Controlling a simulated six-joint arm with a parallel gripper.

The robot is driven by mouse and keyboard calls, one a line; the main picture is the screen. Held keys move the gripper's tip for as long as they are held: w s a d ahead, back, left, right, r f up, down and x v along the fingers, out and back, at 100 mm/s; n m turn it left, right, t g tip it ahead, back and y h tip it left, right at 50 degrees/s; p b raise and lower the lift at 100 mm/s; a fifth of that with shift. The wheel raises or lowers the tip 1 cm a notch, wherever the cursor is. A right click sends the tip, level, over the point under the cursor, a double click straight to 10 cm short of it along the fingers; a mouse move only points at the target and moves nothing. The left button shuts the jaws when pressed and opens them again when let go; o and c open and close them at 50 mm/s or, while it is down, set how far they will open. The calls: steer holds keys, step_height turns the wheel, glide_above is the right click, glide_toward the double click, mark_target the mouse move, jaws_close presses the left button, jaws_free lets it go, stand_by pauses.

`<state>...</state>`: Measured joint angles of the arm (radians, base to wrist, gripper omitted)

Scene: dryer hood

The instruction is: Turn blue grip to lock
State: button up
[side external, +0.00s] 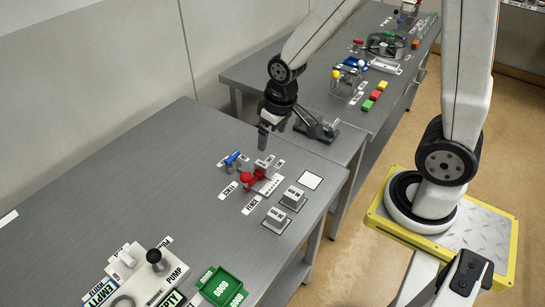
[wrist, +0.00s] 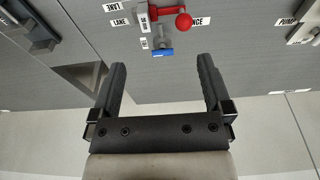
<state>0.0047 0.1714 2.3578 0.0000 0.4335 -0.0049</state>
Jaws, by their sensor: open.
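The blue grip (side external: 233,158) is a small blue piece on a grey fitting on the grey bench, just behind a red lever (side external: 247,177). In the wrist view the blue grip (wrist: 162,53) lies ahead of the fingertips, about midway between their lines, with the red lever's round knob (wrist: 184,21) beyond it. My gripper (side external: 273,131) is open and empty, above the bench to the right of and behind the grip. In the wrist view its two fingers (wrist: 162,64) are spread wide and point toward the grip without touching it.
Two grey blocks (side external: 293,197) and printed labels sit near the red lever. A pump unit (side external: 150,270) and green box (side external: 221,287) stand at the front. A dark metal fixture (side external: 318,127) is on the second bench behind my gripper.

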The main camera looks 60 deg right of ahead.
steer(key=g, duration=0.2)
glide_toward(232, 155)
steer(key=shift+s+a+f, duration=0.1)
steer(key=shift+s+f, duration=0.2)
steer(key=shift+s, duration=0.15)
steer(key=shift+w+f, duration=0.35)
steer(key=shift+w, duration=0.05)
steer(key=shift+f, duration=3.9)
steer(key=shift+c, duration=0.2)
steer(key=c, duration=1.1)
